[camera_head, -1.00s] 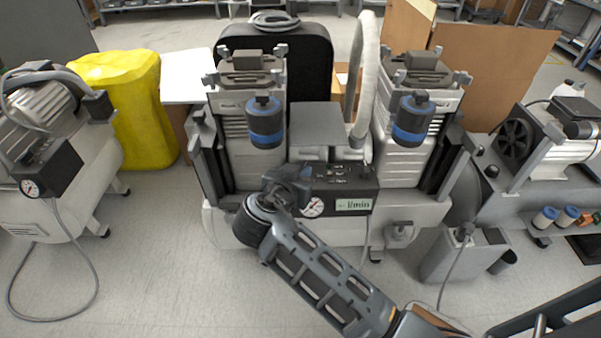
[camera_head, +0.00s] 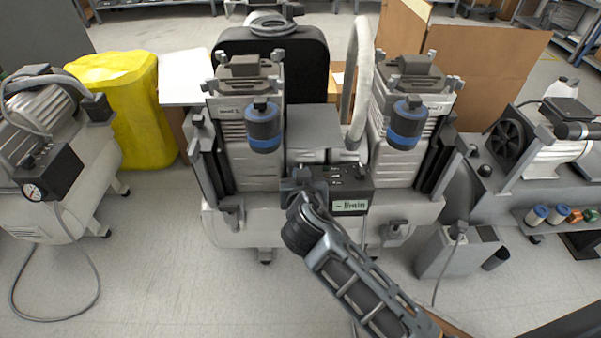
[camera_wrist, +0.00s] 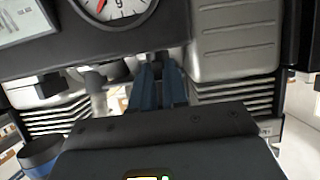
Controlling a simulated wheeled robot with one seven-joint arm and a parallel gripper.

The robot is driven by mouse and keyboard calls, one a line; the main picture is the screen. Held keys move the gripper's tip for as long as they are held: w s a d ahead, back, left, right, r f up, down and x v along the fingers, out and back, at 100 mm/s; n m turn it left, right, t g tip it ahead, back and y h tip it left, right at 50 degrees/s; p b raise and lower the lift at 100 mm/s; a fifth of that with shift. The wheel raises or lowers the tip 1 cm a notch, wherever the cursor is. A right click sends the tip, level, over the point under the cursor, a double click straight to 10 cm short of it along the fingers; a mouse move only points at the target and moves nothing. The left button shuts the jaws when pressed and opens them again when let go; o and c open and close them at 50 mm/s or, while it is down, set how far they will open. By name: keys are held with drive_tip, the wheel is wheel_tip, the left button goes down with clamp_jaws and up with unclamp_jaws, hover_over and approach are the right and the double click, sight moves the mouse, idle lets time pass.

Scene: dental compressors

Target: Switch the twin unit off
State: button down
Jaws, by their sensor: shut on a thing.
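The twin unit (camera_head: 400,212) stands in the middle of the head view, with two ribbed motor blocks and blue-banded filters. Its black control box (camera_head: 352,182) sits between the blocks, with small controls on top and a pale label in front. My gripper (camera_head: 303,182) is at the box's left end and hides the gauge there. In the wrist view the gauge (camera_wrist: 115,8) shows at the top. The blue fingers of my gripper (camera_wrist: 158,70) are closed together against a small dark part at the box's edge. The fingers hide most of that part; I cannot tell its setting.
A single compressor (camera_head: 60,180) with its own gauge stands at the left, by a yellow covered thing (camera_head: 130,105). Another compressor (camera_head: 560,150) is at the right. A grey box (camera_head: 455,262) stands in front right. Open floor lies in front.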

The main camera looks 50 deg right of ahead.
drive_tip(key=c, duration=1.1)
unclamp_jaws()
drive_tip(key=shift+c, duration=0.2)
drive_tip(key=shift+a, duration=0.1)
drive_tip(key=p+v, duration=0.1)
drive_tip(key=v, duration=0.6)
drive_tip(key=shift+s+a, duration=0.2)
drive_tip(key=shift+s, duration=0.05)
